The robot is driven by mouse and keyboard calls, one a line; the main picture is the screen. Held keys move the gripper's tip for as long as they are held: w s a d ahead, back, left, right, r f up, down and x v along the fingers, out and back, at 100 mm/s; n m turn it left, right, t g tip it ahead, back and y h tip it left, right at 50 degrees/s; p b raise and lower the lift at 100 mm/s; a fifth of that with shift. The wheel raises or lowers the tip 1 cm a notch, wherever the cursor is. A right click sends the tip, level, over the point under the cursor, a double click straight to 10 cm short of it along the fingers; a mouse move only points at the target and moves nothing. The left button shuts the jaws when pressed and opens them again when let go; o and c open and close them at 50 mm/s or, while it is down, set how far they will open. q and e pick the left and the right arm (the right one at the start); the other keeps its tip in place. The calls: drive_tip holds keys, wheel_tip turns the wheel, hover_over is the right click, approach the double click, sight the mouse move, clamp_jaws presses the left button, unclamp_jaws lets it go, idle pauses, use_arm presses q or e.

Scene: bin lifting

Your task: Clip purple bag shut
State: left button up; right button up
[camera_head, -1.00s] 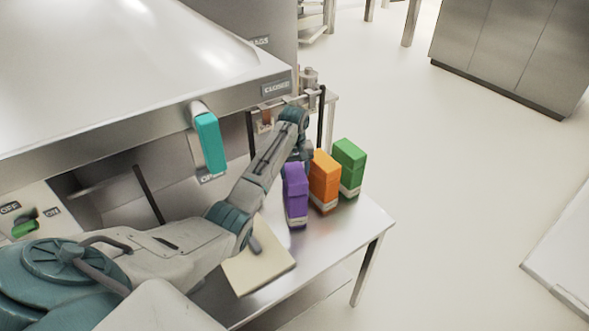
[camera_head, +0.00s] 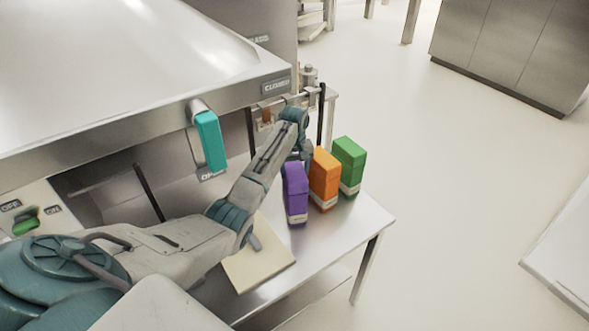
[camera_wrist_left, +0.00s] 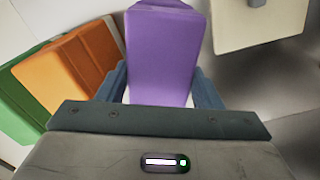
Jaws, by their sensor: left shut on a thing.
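The purple bag (camera_head: 296,194) stands upright near the right end of the steel table. It fills the middle of the left wrist view (camera_wrist_left: 160,55), between the blue fingers. My left gripper (camera_head: 299,158) is at its far side in the head view and is shut on it. The fingertips are partly hidden behind the bag. A small grey item (camera_head: 255,243), perhaps the clip, lies on a cream board (camera_head: 262,272); the board also shows at the top right of the wrist view (camera_wrist_left: 264,27). My right gripper is not in view.
An orange bag (camera_head: 324,178) and a green bag (camera_head: 349,164) stand close beside the purple one, to its right. A large steel machine with a teal handle (camera_head: 210,141) stands behind the arm. The table's front right corner (camera_head: 375,222) is bare.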

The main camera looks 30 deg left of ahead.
use_arm(q)
drive_tip(key=o, duration=1.4)
drive_tip(key=shift+r, duration=3.55)
clamp_jaws()
drive_tip(key=shift+f, duration=0.2)
